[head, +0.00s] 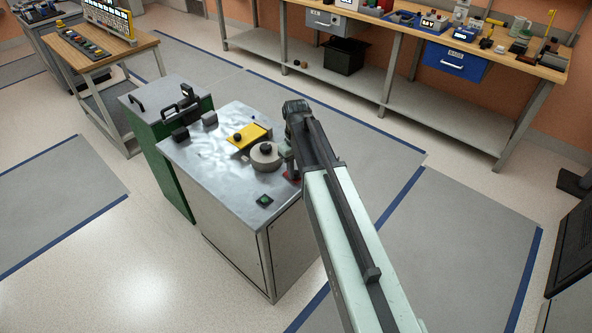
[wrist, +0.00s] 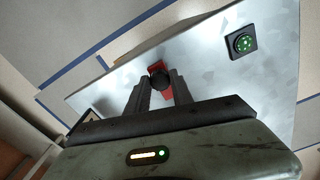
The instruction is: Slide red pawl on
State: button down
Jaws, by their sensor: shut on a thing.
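The red pawl (wrist: 155,68) shows in the wrist view as a small red piece with a dark round knob (wrist: 161,80) in front of it. My gripper (wrist: 161,86) is shut on it, with one dark finger on each side of the knob. In the head view a sliver of the red pawl (head: 292,177) shows below my gripper (head: 290,172), at the right edge of the metal cabinet top. My arm hides most of the pawl there, and its exact seating cannot be told.
The metal cabinet top (head: 213,165) carries a yellow plate (head: 249,136), a round grey drum (head: 265,155) and a green-lit button (head: 265,199), which also shows in the wrist view (wrist: 243,42). A green cabinet (head: 175,180) stands to its left. A long workbench (head: 400,40) runs along the back wall.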

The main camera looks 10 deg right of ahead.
jog(key=w+a, duration=0.2)
jog(key=w, duration=0.1)
jog(key=c, duration=1.1)
grip_release()
jog(key=shift+a, duration=0.15)
jog(key=shift+s+r, duration=0.1)
jog(key=shift+r+p, duration=0.4)
jog(key=shift+p, duration=0.1)
notch_tip(320, 180, up, 7)
jog(key=p, duration=0.6)
jog(key=shift+p, duration=0.4)
jog(key=shift+f, duration=0.1)
